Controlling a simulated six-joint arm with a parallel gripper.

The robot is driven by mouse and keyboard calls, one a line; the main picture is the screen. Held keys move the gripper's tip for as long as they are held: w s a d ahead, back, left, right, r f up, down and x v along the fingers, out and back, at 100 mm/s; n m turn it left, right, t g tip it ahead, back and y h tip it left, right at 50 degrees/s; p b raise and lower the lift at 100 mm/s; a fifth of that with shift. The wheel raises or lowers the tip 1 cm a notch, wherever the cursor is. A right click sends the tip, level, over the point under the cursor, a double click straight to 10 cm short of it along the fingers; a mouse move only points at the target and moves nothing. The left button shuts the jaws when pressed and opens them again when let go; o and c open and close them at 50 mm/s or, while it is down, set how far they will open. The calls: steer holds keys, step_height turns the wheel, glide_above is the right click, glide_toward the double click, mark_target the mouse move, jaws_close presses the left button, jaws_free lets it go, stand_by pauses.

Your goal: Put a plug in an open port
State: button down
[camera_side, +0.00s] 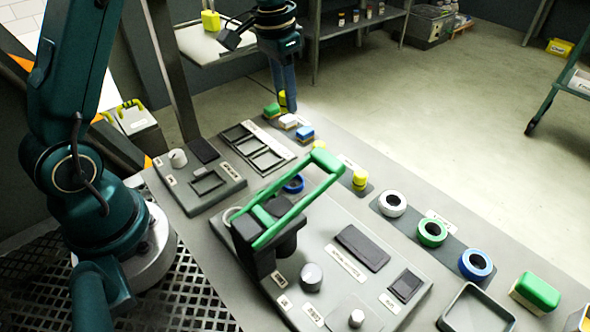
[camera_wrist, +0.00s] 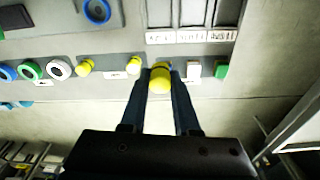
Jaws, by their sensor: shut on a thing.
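My gripper (camera_side: 284,100) is at the far end of the bench, pointing down and shut on a yellow plug (camera_wrist: 160,80). The plug's round yellow end shows between the two dark fingers in the wrist view. I cannot tell whether it touches the bench.
A raised green handle (camera_side: 318,190) stands over the near panel (camera_side: 350,285). Green (camera_side: 271,110), white (camera_side: 288,121) and blue (camera_side: 305,133) blocks sit near my gripper. White (camera_side: 393,204), green (camera_side: 432,234) and blue (camera_side: 476,265) rings line the edge. A slotted tray (camera_side: 236,130) lies behind.

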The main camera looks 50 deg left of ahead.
steer(key=s+d+f, duration=0.1)
steer(key=s+d, duration=0.9)
steer(key=s, duration=0.3)
steer(key=shift+m, duration=0.3)
steer(key=shift+w+a+f, duration=0.1)
steer(key=shift+f, duration=1.15)
steer(key=shift+w+a+f, duration=0.1)
steer(key=shift+f, duration=1.1)
steer(key=shift+f, duration=0.95)
